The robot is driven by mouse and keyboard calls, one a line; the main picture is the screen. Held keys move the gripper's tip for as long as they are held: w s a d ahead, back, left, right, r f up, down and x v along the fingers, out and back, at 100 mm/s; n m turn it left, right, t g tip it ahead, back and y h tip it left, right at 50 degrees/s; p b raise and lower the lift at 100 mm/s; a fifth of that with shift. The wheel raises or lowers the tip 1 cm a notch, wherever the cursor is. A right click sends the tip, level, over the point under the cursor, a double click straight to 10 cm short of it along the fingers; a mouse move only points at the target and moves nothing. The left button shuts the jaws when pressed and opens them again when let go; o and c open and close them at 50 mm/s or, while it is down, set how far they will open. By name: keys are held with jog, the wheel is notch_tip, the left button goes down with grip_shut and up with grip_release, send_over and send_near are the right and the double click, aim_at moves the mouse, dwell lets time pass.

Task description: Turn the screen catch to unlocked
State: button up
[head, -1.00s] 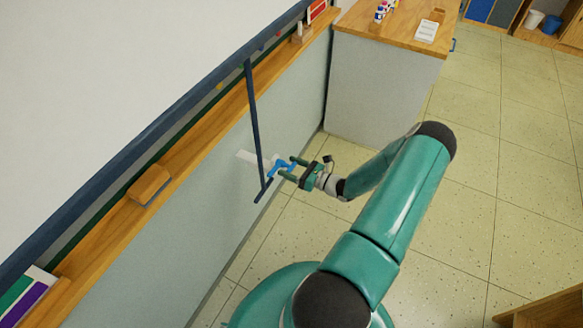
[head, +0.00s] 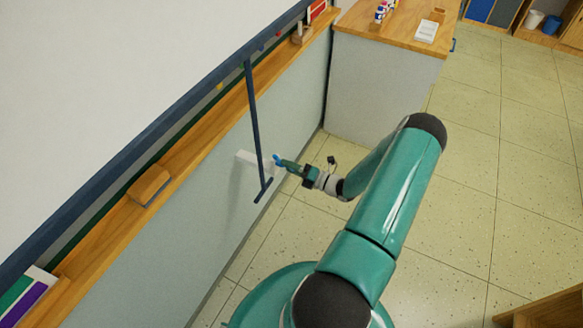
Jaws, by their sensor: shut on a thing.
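The screen catch shows as a small blue piece (head: 277,159) by a white plate (head: 249,159) on the pale wall panel below the wooden ledge. My gripper (head: 283,162) is at the blue piece, shut on it, with its green fingers seen edge-on. The fingers and the dark pull bar partly hide the catch, so its exact angle is hard to tell. The white projection screen (head: 130,80) hangs at the left, with its dark blue pull bar (head: 256,130) hanging down in front of the plate and ending in a short crosspiece.
The wooden ledge (head: 215,128) runs along the wall and holds a wooden block eraser (head: 149,185). A cabinet (head: 375,80) with paint bottles (head: 382,11) stands at the back. The tiled floor at the right (head: 480,160) is clear.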

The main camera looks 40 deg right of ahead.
jog(key=m, duration=0.4)
jog(key=shift+m, duration=0.4)
dwell(0.4)
jog(key=o, duration=1.3)
jog(key=v, duration=1.3)
jog(key=shift+s, duration=0.4)
jog(key=shift+d, duration=0.1)
